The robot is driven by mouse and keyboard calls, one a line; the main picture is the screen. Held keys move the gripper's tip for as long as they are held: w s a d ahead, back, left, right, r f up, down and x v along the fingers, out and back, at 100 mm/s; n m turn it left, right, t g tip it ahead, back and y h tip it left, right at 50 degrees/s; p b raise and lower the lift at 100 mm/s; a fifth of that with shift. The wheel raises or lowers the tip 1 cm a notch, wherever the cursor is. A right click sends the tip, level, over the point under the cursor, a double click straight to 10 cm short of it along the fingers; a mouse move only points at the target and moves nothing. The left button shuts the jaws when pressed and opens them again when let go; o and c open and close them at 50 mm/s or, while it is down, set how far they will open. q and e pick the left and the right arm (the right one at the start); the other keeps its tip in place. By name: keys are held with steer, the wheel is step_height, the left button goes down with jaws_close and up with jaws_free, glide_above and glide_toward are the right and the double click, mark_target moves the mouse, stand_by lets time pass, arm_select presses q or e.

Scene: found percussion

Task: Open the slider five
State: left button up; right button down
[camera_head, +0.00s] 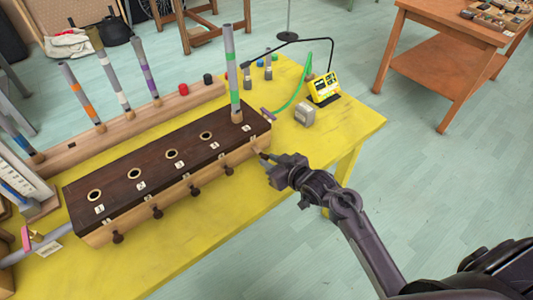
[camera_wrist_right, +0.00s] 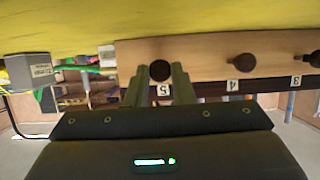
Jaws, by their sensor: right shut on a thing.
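A long wooden box (camera_head: 150,190) with a dark top stands on the yellow table. Numbered holes line its top, and dark round slider knobs line its front. The knob of slider five (camera_wrist_right: 159,70) sits by the label 5 in the right wrist view, between my right gripper's two fingers. My right gripper (camera_head: 264,157) is at the right end of the box front, shut on this knob, and it largely hides the knob in the head view. A grey tube with a green band (camera_head: 232,75) stands upright at hole five. My left gripper is not in view.
Behind the box, a wooden rack (camera_head: 90,142) holds several banded tubes. A grey block (camera_head: 305,116) and a yellow device (camera_head: 324,88) stand right of the box. The table (camera_head: 345,130) is bare along its front right edge.

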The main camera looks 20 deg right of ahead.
steer(key=shift+s+d+r, duration=0.1)
steer(key=shift+s+d, duration=0.05)
steer(key=shift+s, duration=0.2)
steer(key=c, duration=1.2)
jaws_free()
steer(key=shift+c, duration=0.2)
steer(key=v, duration=0.7)
steer(key=shift+s+d+r, duration=0.1)
steer(key=shift+s, duration=0.2)
